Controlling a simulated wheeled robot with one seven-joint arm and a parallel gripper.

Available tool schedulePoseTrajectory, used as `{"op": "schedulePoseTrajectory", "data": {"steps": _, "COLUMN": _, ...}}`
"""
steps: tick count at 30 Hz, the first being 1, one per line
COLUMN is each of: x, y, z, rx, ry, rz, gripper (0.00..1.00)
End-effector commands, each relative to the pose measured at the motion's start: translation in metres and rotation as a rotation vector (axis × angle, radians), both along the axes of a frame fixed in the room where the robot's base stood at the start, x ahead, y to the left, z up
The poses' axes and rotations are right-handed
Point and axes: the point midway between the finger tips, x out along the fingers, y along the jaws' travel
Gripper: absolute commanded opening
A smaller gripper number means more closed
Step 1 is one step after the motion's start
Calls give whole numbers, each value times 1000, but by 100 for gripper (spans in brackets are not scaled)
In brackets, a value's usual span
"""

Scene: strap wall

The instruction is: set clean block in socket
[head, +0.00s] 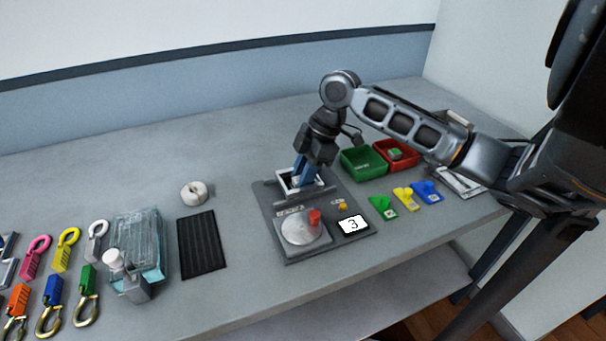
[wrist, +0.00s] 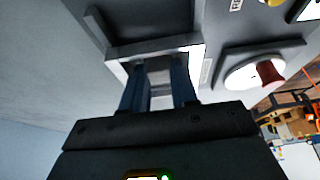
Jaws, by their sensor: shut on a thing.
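My gripper (head: 299,178) points down into the white-rimmed socket (head: 323,187) at the back of the dark grey station. In the wrist view its two blue fingers (wrist: 157,88) are shut on a pale grey block (wrist: 159,72), which sits between them. The block is hidden in the head view. I cannot tell whether it rests on the socket floor.
The station (head: 270,215) carries a round metal disc (head: 300,232) with a red knob (head: 315,217) and a display (head: 353,224) reading 3. Green (head: 362,164) and red (head: 408,163) bins stand right. A clear container (head: 138,245), black ribbed mat (head: 202,245) and coloured hooks lie left.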

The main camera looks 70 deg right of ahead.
Motion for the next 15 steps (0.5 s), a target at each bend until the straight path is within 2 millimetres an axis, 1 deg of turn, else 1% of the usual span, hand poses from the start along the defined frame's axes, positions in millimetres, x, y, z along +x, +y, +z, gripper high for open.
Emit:
{"op": "schedulePoseTrajectory", "data": {"steps": 5, "x": 0, "y": 0, "z": -3, "rx": 1, "ry": 5, "rz": 1, "gripper": 0}}
{"op": "schedulePoseTrajectory", "data": {"steps": 6, "x": 0, "y": 0, "z": -3, "rx": 1, "ry": 5, "rz": 1, "gripper": 31}}
{"op": "schedulePoseTrajectory", "data": {"steps": 12, "x": -1, "y": 1, "z": -4, "rx": 3, "ry": 9, "rz": 1, "gripper": 50}}
{"op": "schedulePoseTrajectory", "data": {"steps": 15, "x": -1, "y": 2, "z": -5, "rx": 5, "ry": 10, "rz": 2, "gripper": 58}}
